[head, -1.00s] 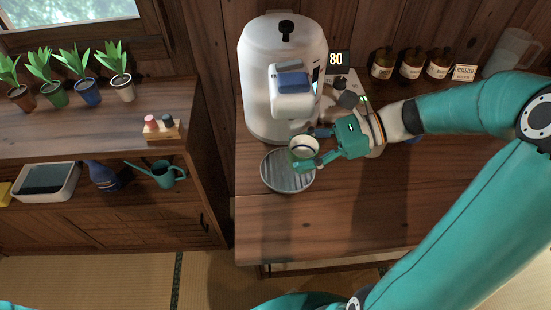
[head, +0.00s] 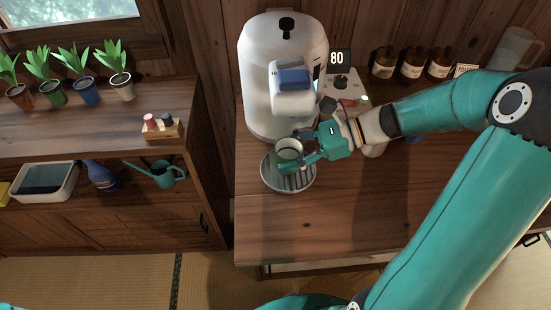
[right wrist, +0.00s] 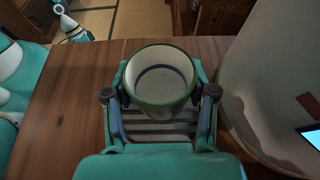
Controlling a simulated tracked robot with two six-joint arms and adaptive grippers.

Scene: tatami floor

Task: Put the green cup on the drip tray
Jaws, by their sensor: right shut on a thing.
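The green cup (head: 288,149) has a green rim and a pale inside. It is upright between the fingers of my right gripper (head: 302,155), which is shut on it. In the right wrist view the cup (right wrist: 160,78) sits between the two fingertips, with the slatted drip tray (right wrist: 150,132) below it. In the head view the round grey drip tray (head: 289,184) lies on the counter in front of the coffee machine (head: 283,70). The cup is over the back part of the tray; I cannot tell whether it touches it.
The machine's body stands close behind the cup and gripper. Several brown jars (head: 411,64) and a clear pitcher (head: 513,47) stand at the back right. The counter front (head: 350,210) is clear. A shelf with potted plants (head: 120,84) is at the left.

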